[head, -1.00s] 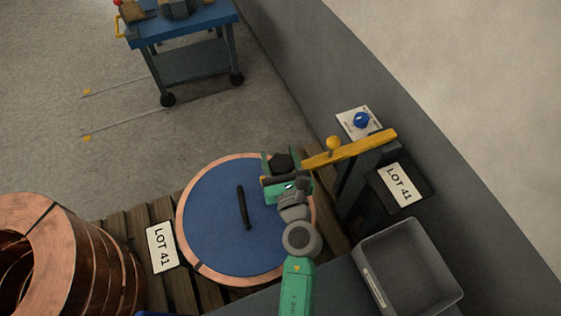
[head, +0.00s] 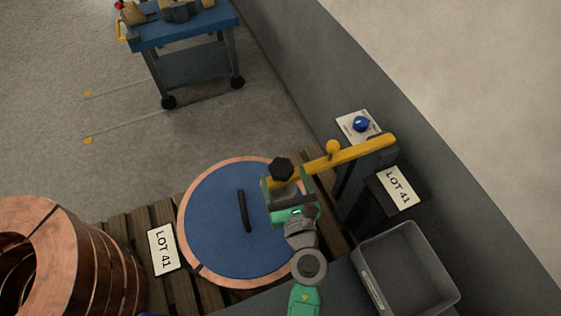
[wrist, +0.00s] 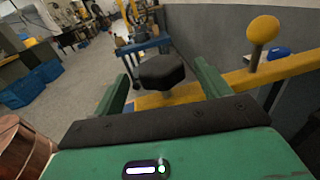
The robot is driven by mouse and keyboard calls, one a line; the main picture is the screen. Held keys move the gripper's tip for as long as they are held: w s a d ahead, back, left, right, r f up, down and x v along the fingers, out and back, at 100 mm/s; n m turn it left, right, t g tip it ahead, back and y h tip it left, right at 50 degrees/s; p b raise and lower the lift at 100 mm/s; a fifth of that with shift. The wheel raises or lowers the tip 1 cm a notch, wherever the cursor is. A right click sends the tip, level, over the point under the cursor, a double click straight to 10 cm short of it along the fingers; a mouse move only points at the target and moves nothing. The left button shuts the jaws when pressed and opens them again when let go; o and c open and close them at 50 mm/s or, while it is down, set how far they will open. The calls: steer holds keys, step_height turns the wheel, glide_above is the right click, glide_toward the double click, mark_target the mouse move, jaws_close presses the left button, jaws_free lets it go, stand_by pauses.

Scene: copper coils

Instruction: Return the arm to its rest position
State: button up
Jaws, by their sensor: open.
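My gripper (head: 286,180) is green, with its jaws open, above the right side of the blue disc (head: 215,225) that lies on a copper coil (head: 190,240). A black faceted knob (head: 281,168) stands at the end of a yellow bar (head: 360,152). In the wrist view the knob (wrist: 160,72) shows between the two green fingers, ahead of the palm, with gaps on both sides. I see nothing held. Part of the bar is hidden behind the gripper.
A yellow ball handle (head: 333,147) stands on the bar. A blue dial (head: 361,124) is beside the wall. A grey bin (head: 410,270) stands at lower right, stacked copper coils (head: 70,255) at lower left. A blue cart (head: 185,30) is far off; open floor lies between.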

steer(key=shift+v, duration=1.35)
steer(key=d+r+m+t+h+p, duration=0.1)
steer(key=d+r+m+t+h, duration=0.15)
steer(key=r+m, duration=0.75)
steer(key=d+r+m+t+h+p, duration=0.15)
steer(key=r+m+h, duration=0.3)
steer(key=r, duration=0.95)
steer(key=d+r+m+t+h+p, duration=0.1)
steer(key=d+r+m+t+h, duration=0.15)
steer(key=r+m, duration=0.8)
steer(key=s+a+r+m+y+p, duration=0.1)
steer(key=s+a+r+m+y, duration=0.15)
steer(key=s+r+m, duration=0.4)
steer(key=s+a+r+m+t+y+p, duration=0.1)
steer(key=a+r+m, duration=0.2)
steer(key=r, duration=0.6)
steer(key=s+a+r+m+y+p, duration=0.1)
steer(key=s+a+r+m+y, duration=0.15)
steer(key=r+m, duration=0.4)
step_height(320, 180, up, 38)
steer(key=n+p, duration=0.2)
steer(key=p, duration=3.5)
steer(key=shift+h, duration=0.35)
